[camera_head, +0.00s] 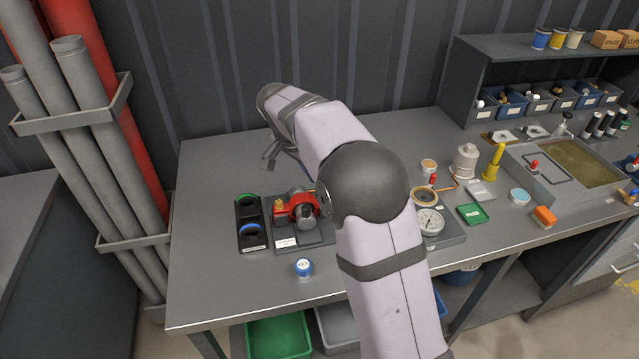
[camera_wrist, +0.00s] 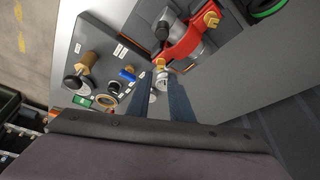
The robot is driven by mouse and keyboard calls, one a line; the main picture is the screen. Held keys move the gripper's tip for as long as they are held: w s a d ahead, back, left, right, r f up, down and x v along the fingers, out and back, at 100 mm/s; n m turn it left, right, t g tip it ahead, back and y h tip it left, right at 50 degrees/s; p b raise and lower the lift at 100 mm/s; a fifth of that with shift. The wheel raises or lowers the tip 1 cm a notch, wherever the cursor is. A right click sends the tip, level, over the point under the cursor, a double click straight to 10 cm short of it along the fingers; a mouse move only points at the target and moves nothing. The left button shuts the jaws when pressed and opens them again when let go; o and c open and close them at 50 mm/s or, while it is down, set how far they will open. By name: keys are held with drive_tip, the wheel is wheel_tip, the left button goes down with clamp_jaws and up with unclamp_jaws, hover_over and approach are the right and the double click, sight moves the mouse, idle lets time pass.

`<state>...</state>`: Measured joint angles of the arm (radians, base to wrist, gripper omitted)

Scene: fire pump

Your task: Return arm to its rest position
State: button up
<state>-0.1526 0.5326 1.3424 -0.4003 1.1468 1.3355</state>
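My arm reaches over the grey workbench (camera_head: 205,290) from the front, bent at a dark round joint. My gripper (camera_head: 270,158) hangs above the back left of the bench, behind the red pump. In the wrist view its two dark blue fingers (camera_wrist: 161,100) stand apart with a gap between them, and I see nothing held. The red pump (camera_head: 290,210) sits on a grey plate, with brass fittings and a grey cylinder. In the wrist view the pump (camera_wrist: 183,42) shows beyond the fingertips. My forearm hides part of the bench.
A black holder (camera_head: 241,238) with green and blue rings is left of the pump. A blue-lidded jar (camera_head: 304,268) stands in front. A pressure gauge (camera_head: 430,222), a green card (camera_head: 471,214) and a sink (camera_head: 575,165) are at right. Pipes (camera_head: 90,130) rise at left.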

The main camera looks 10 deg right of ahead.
idle(0.5)
drive_tip(key=s+f+n+g+y, duration=0.1)
drive_tip(key=s+f+n, duration=0.3)
drive_tip(key=s, duration=0.6)
drive_tip(key=s+a+f+n+y, duration=0.1)
drive_tip(key=s+f+n+y, duration=0.2)
drive_tip(key=s, duration=0.7)
drive_tip(key=s+f+n+g, duration=0.1)
drive_tip(key=s+f+n, duration=0.35)
drive_tip(key=s, duration=0.55)
drive_tip(key=shift+n, duration=0.25)
wheel_tip(320, 180, down, 6)
drive_tip(key=b, duration=0.6)
drive_tip(key=shift+s+b, duration=0.15)
drive_tip(key=shift+b, duration=0.25)
drive_tip(key=shift+r, duration=0.1)
